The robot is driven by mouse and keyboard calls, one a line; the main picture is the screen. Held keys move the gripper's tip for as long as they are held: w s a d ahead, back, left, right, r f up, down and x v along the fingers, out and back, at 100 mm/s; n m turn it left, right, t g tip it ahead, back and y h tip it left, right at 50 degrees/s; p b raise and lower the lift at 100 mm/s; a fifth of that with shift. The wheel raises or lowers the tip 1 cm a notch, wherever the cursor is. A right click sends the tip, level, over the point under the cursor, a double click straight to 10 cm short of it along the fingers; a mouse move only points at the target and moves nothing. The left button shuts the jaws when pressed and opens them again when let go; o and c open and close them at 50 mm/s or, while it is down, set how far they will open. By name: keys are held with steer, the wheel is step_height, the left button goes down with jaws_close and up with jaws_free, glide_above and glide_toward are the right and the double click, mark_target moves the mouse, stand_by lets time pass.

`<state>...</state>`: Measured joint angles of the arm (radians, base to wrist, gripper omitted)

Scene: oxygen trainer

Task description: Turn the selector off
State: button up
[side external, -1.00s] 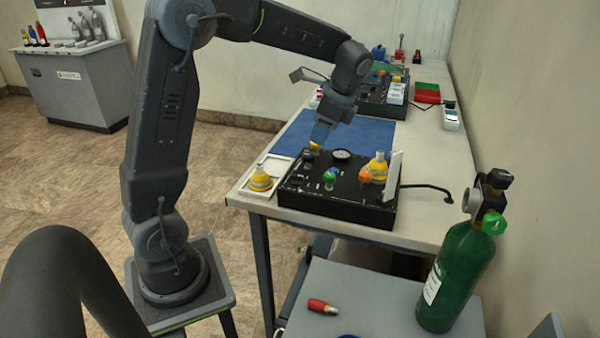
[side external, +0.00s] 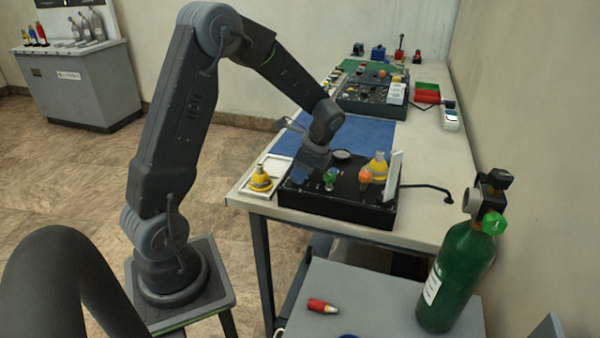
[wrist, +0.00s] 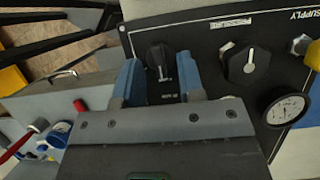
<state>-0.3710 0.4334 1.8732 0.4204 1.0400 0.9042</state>
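The black panel box (side external: 330,207) sits on the table's near end. In the wrist view its face shows a black knob with a pale pointer line (wrist: 160,60), and a wider black knob (wrist: 248,66) to the right; I cannot read which is the selector. My gripper (wrist: 158,82) has its blue fingers apart, one on each side of the first knob, with the knob between them. In the side view my gripper (side external: 305,172) is down at the panel's left part and hides the knob there. I cannot tell whether the fingers touch it.
A gauge (wrist: 286,107) and a yellow fitting (wrist: 301,45) are right of the knobs. Green (side external: 330,177) and orange (side external: 365,176) knobs and a yellow fitting (side external: 378,166) stand close by. A white tray (side external: 247,190) is left; a green cylinder (side external: 458,275) is front right.

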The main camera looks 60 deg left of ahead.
steer(key=shift+s+a+f, duration=0.1)
steer(key=shift+f, duration=0.25)
steer(key=shift+c, duration=0.3)
jaws_close()
steer(key=shift+n, duration=0.3)
steer(key=n+h, duration=0.1)
steer(key=n, duration=0.1)
steer(key=n+g+h, duration=0.1)
steer(key=n, duration=0.2)
steer(key=shift+a+n, duration=0.15)
steer(key=shift+n, duration=0.15)
steer(key=n+h, duration=0.1)
steer(key=n, duration=0.2)
steer(key=n+h, duration=0.1)
steer(key=n, duration=0.1)
steer(key=shift+a+n, duration=0.2)
steer(key=shift+n, duration=0.2)
steer(key=shift+o, duration=0.3)
jaws_free()
